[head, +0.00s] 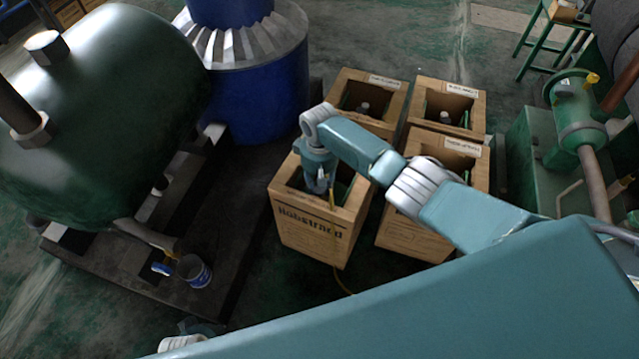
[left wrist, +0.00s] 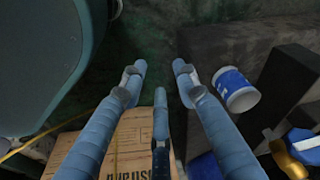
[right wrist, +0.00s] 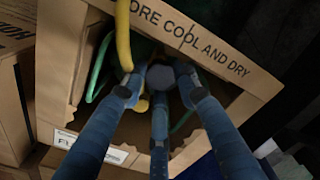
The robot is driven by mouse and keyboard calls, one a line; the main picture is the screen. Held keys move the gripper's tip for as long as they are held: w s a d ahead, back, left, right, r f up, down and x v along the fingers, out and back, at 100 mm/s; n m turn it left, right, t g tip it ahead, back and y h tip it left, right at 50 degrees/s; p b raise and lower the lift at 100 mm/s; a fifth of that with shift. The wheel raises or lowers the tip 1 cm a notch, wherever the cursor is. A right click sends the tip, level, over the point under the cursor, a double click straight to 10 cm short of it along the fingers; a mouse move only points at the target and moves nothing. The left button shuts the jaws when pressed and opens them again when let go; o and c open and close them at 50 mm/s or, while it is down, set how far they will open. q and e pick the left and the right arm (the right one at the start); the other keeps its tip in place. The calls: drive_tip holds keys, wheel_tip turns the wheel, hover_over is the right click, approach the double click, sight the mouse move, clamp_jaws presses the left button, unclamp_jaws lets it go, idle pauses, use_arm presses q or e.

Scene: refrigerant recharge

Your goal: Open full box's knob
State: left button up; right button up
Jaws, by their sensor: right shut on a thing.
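The full box (head: 305,240) is the open wooden crate at the front left of a group in the head view. In the right wrist view its paper label (right wrist: 92,147) starts with "FU". My right gripper (right wrist: 160,82) reaches down into this crate, and its hand also shows in the head view (head: 318,184). Its fingers are closed around the dark knob (right wrist: 160,76), whose top shows between the fingertips. The cylinder below is mostly hidden. My left gripper (left wrist: 160,72) is empty, its fingers apart, above the floor beside the crate.
Yellow (right wrist: 123,35) and green (right wrist: 97,68) hoses run inside the crate by my right fingers. Other wooden crates (head: 450,95) stand close behind and to the right. A blue-and-white can (head: 193,271) stands on the dark base (head: 235,240) at left, below the big green tank (head: 110,110).

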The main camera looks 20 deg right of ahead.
drive_tip(key=n, duration=0.5)
drive_tip(key=shift+s+f+n, duration=0.1)
drive_tip(key=shift+s+n, duration=0.05)
drive_tip(key=shift+n, duration=0.15)
drive_tip(key=n, duration=1)
drive_tip(key=shift+n, duration=0.4)
drive_tip(key=shift+d+n, duration=0.1)
drive_tip(key=shift+n, duration=1.1)
use_arm(q)
drive_tip(key=shift+r, duration=0.4)
use_arm(e)
drive_tip(key=shift+n, duration=0.3)
use_arm(q)
drive_tip(key=shift+r, duration=0.1)
